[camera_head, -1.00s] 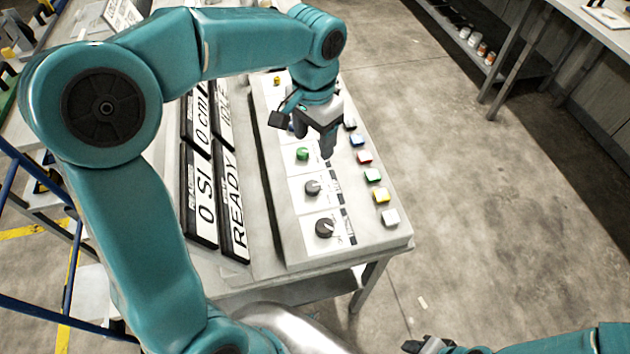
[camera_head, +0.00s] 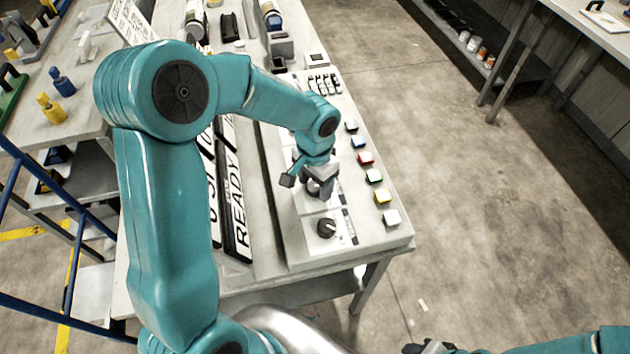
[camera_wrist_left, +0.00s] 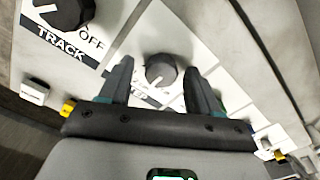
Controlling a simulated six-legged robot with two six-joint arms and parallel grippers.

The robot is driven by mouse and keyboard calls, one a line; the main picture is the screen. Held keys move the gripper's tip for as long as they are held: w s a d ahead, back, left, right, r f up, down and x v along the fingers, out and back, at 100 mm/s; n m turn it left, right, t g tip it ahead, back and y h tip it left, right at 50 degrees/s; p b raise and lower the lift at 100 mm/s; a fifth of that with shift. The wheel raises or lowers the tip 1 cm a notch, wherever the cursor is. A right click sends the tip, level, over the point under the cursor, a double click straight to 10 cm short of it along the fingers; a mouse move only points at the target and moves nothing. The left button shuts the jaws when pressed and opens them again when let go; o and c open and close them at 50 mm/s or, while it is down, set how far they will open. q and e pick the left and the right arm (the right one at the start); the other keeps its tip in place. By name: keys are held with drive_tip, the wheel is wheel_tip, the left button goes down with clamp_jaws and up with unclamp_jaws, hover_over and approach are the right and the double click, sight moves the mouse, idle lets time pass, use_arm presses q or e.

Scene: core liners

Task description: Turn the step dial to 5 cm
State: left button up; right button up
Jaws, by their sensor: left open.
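My left gripper (camera_head: 314,192) is over the second dial from the near end of the console, and it hides that dial in the head view. In the left wrist view this dark grey round dial (camera_wrist_left: 160,72) shows between the two spread fingers of the left gripper (camera_wrist_left: 157,80). The fingers stand on either side of it, open; I cannot tell whether they touch it. The dial's pointer mark is light. My right gripper (camera_head: 430,347) shows only partly at the bottom edge; its jaws are unclear.
A dial marked TRACK, with OFF beside it (camera_wrist_left: 62,12), is nearby; it is the near dial (camera_head: 326,228) in the head view. Several coloured buttons (camera_head: 374,176) line the console's right side. Floor to the right is clear.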

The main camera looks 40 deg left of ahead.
use_arm(q)
drive_tip(key=shift+w, duration=0.1)
drive_tip(key=c, duration=1)
drive_tip(key=shift+c, duration=0.2)
drive_tip(key=shift+m, duration=0.3)
drive_tip(key=m, duration=0.4)
drive_tip(key=shift+m+p, duration=0.4)
drive_tip(key=shift+m, duration=1.7)
drive_tip(key=o, duration=1)
drive_tip(key=shift+o, duration=0.2)
